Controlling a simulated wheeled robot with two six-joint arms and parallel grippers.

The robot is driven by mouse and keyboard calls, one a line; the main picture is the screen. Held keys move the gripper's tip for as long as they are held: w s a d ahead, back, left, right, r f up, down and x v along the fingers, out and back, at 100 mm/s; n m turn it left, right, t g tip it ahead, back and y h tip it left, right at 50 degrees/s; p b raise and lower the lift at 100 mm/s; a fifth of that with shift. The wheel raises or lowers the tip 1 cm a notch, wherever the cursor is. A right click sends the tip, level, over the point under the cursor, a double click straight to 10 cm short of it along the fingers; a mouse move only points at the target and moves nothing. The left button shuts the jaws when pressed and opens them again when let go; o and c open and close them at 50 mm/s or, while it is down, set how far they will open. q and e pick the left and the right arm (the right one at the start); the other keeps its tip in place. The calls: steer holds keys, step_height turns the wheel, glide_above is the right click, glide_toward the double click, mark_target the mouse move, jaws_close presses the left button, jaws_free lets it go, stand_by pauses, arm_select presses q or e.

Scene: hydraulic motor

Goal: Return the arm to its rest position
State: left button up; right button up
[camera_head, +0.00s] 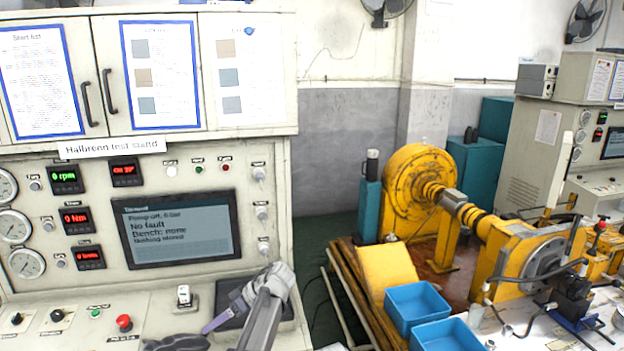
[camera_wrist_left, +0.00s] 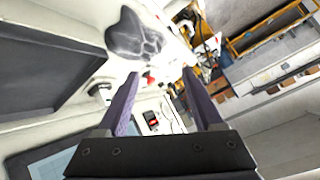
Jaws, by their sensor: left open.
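My left arm (camera_head: 262,312) reaches in from the bottom of the head view, over the front panel of the test stand (camera_head: 150,200). My left gripper (camera_head: 208,328) points to the lower left, with a purple finger showing above the panel. In the left wrist view, the two purple fingers of the left gripper (camera_wrist_left: 160,76) stand apart with nothing between them. A dark grey, lumpy object (camera_head: 176,343) lies on the panel near the fingertips; it also shows in the left wrist view (camera_wrist_left: 135,38), clear of the fingers. My right gripper is not in view.
The panel carries a screen (camera_head: 180,228), a red button (camera_head: 124,322) and a white switch (camera_head: 184,295) close to the gripper. Blue bins (camera_head: 416,305) and a yellow motor rig (camera_head: 420,190) stand to the right. A floor gap lies between stand and rig.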

arm_select(q)
steer(key=s+d+f+m+h+b, duration=0.3)
steer(key=s+d+f+m, duration=0.5)
steer(key=s, duration=0.3)
steer(key=s+d+f+m+t+h+b, duration=0.1)
steer(key=s+d+f+m+h+b, duration=0.2)
steer(key=s+d+f+m+h, duration=0.3)
steer(key=s+d+f+m, duration=0.1)
steer(key=s+d+m, duration=0.2)
steer(key=s+d, duration=0.2)
steer(key=shift+s+d+f+b, duration=0.3)
steer(key=shift+s+f, duration=0.1)
steer(key=shift+s, duration=0.15)
steer(key=shift+a, duration=0.1)
steer(key=shift+c, duration=0.2)
